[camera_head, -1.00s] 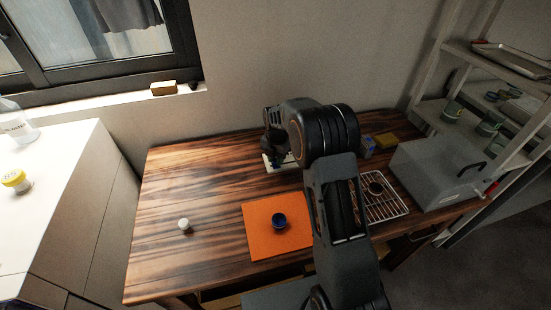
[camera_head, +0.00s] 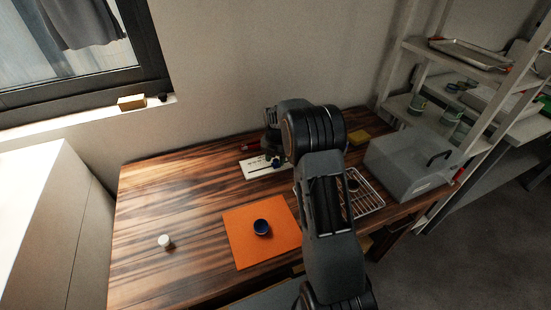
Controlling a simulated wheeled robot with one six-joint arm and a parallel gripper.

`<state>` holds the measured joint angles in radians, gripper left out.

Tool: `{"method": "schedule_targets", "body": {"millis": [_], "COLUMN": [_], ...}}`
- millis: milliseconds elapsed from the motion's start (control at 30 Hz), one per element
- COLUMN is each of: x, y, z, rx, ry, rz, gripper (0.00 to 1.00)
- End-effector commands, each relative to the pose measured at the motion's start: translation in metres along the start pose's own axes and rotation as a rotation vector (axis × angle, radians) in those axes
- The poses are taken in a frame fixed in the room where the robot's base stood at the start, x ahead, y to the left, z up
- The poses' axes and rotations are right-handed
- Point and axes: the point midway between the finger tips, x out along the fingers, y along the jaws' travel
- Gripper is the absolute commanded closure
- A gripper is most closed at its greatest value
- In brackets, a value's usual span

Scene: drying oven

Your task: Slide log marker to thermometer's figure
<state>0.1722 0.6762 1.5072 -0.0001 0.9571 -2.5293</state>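A small white board with dark marks, likely the log (camera_head: 256,170), lies at the back of the wooden table. A small dark piece (camera_head: 277,162) shows at its right end; I cannot tell whether it is the marker. My gripper (camera_head: 272,152) is over or just behind the board's right part, mostly hidden by my own arm. Its fingers are too small and dark to tell open from shut. A red bit shows beside it, unclear what it is. I cannot make out a thermometer or its figure.
An orange mat (camera_head: 245,245) bears a dark blue cup (camera_head: 261,227). A white cap (camera_head: 165,241) is at left. The table's left part is mostly clear.

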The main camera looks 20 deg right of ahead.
Motion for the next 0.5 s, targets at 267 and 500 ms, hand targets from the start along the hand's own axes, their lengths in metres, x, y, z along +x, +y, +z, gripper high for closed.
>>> {"method": "schedule_targets", "body": {"millis": [267,500], "x": [0.0,-0.025], "y": [0.0,0.0], "z": [0.0,0.001], "rx": [0.001,0.001], "ry": [0.0,-0.003], "rz": [0.0,0.002], "gripper": [0.5,0.5]}}
